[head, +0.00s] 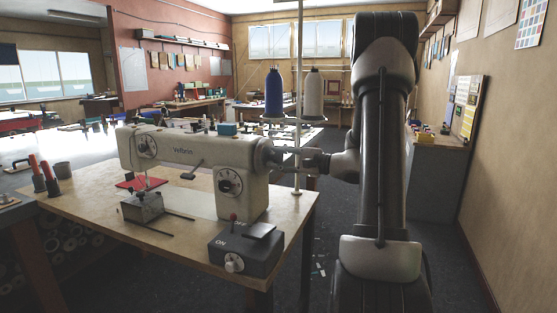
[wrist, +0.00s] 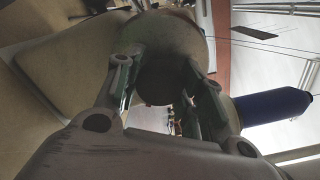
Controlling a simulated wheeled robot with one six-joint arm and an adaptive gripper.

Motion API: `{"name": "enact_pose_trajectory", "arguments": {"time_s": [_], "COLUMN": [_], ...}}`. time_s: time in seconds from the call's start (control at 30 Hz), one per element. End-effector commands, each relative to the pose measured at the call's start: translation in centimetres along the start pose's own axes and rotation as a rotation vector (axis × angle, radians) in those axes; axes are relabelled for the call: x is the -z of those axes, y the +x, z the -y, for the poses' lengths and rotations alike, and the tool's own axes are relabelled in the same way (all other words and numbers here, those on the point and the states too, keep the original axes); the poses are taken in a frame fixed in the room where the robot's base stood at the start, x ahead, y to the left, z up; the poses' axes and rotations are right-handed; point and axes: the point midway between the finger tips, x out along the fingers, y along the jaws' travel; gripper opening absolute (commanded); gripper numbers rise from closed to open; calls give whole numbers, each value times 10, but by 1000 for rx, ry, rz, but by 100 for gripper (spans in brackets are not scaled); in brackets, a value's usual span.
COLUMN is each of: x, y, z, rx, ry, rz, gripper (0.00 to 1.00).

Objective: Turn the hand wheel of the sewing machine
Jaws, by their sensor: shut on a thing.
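The cream sewing machine (head: 195,163) stands on a wooden table, its hand wheel (head: 262,153) at the right end of its body. My gripper (head: 282,157) reaches the wheel from the right, with my arm behind it. In the wrist view the round, dull metal hand wheel (wrist: 172,35) sits between the two fingers of my gripper (wrist: 163,68), which are shut on it. The exact finger contact is dark and partly hidden.
A blue thread cone (head: 273,93) and a pale cone (head: 312,95) stand on a rack by a thin pole behind the wheel. A dark ON/OFF switch box (head: 245,250) sits at the table's (head: 100,210) front edge.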

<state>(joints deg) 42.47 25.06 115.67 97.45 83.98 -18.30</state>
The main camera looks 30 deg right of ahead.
Motion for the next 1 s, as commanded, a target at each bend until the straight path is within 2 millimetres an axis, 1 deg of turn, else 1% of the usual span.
{"name": "enact_pose_trajectory", "arguments": {"time_s": [1.0], "x": [1], "y": [-1], "z": [-1], "rx": [-1], "ry": [964], "rz": [-3], "gripper": [15]}}
